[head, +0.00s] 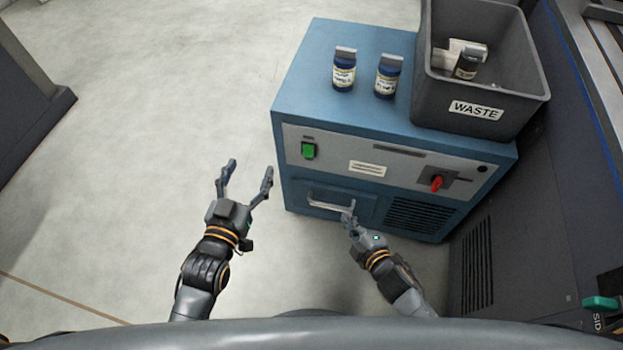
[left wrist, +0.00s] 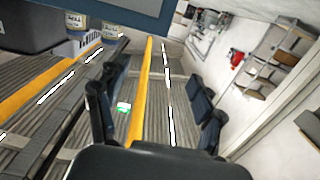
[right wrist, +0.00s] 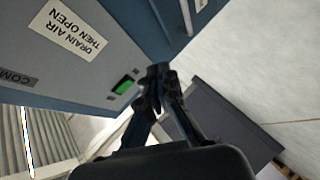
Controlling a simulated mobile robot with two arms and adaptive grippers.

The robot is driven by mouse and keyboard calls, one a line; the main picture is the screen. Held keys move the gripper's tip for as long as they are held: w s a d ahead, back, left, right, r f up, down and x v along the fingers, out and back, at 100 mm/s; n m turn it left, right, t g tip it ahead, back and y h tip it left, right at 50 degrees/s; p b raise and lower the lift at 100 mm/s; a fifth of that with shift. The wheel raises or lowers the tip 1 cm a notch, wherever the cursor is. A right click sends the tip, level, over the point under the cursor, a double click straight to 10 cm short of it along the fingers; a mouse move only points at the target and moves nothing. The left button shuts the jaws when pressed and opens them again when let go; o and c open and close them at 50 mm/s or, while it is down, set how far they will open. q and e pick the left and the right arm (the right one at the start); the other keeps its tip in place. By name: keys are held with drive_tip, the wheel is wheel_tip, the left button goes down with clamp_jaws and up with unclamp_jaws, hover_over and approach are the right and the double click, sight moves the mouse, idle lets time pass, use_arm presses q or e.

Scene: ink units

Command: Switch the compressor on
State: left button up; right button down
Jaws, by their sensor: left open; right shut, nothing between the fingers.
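The compressor is a blue cabinet (head: 295,95) with a grey front panel. A green switch (head: 308,151) sits at the panel's left end; whether it is on or off I cannot tell. It also shows in the right wrist view (right wrist: 124,84), left of my fingertips. A red rotary knob (head: 437,183) is at the panel's right. My right gripper (head: 348,211) is shut and empty, in front of the cabinet's lower front, overlapping the pale handle (head: 325,204); contact is unclear. My left gripper (head: 248,171) is open and empty, left of the cabinet, over the floor.
Two blue labelled jars (head: 344,70) (head: 387,76) stand on the cabinet top. A grey waste bin (head: 480,110) beside them holds another jar and pale items. Dark machinery (head: 520,260) stands close on the right. The floor (head: 150,130) on the left is clear.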

use_arm(q)
drive_tip(key=s+r+t+h+b, duration=0.1)
drive_tip(key=s+r+t+b, duration=0.1)
drive_tip(key=r, duration=0.5)
drive_tip(key=s+r+t+b, duration=0.2)
drive_tip(key=r+t+b, duration=0.1)
drive_tip(key=r, duration=0.5)
drive_tip(key=shift+s+a+h, duration=0.3)
drive_tip(key=shift+s+h, duration=0.05)
drive_tip(key=shift+h, duration=0.05)
use_arm(e)
drive_tip(key=w+a+r+n+t+y, duration=0.1)
drive_tip(key=a+r+n+t+y, duration=0.1)
drive_tip(key=a+r+n, duration=0.3)
wheel_tip(320, 180, up, 2)
drive_tip(key=shift+w+a+r+y, duration=0.25)
drive_tip(key=shift+w+a+y, duration=0.05)
drive_tip(key=shift+y, duration=0.4)
use_arm(q)
drive_tip(key=shift+r, duration=0.1)
